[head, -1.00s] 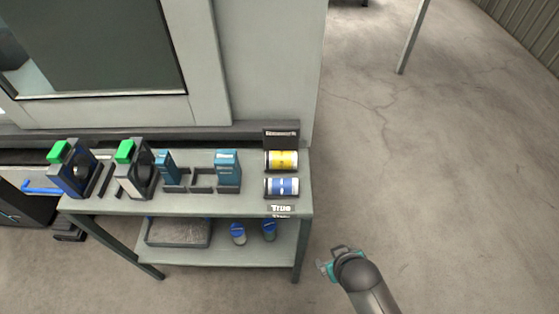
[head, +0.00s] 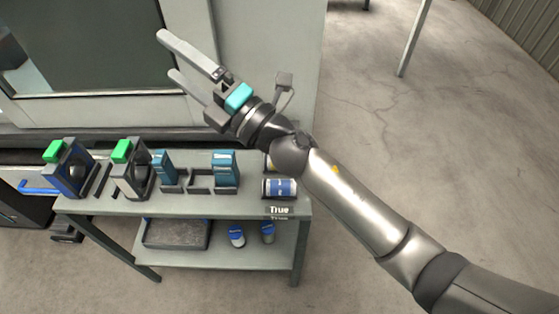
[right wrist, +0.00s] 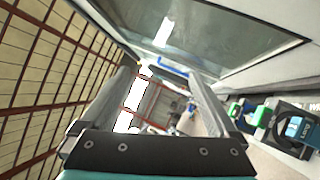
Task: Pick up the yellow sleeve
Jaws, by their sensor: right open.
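The yellow sleeve (head: 267,162) lies at the right end of the bench top in the head view. My right arm hides nearly all of it, and only a thin piece of its left end shows. The blue sleeve (head: 280,188) lies just in front of it. My right gripper (head: 168,55) is open and empty, raised above the bench in front of the window, well left of the yellow sleeve. Its two spread fingers also show in the right wrist view (right wrist: 163,78). My left gripper is not in view.
A lower shelf holds a grey tray (head: 176,234) and two blue-topped items (head: 236,235). A wall with a window stands behind. Floor is open at right.

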